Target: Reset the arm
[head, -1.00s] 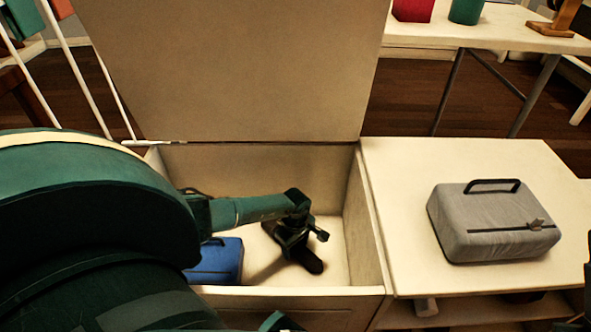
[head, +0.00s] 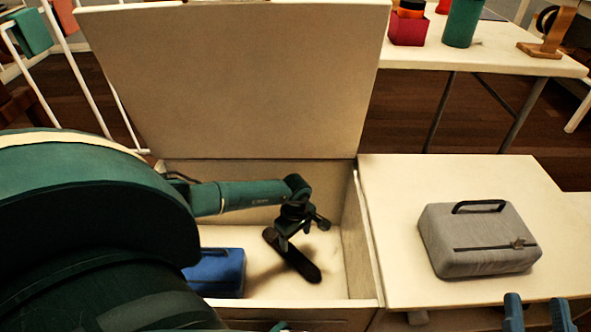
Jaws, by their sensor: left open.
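My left arm reaches in from the left over an open cream box (head: 368,255). My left gripper (head: 293,256), dark and seen from above, hangs inside the box and is open, with nothing seen in it. Its fingertips are hard to make out against its dark body. My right gripper (head: 537,314) shows at the bottom right edge, its two blue-green fingers apart and empty. It is in front of the grey case.
A blue case (head: 218,272) lies in the box, partly hidden by my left arm. The raised lid (head: 235,80) stands behind. A grey case with a black handle (head: 478,240) rests on the cream top (head: 390,215) at right. A table (head: 480,55) holds several items behind.

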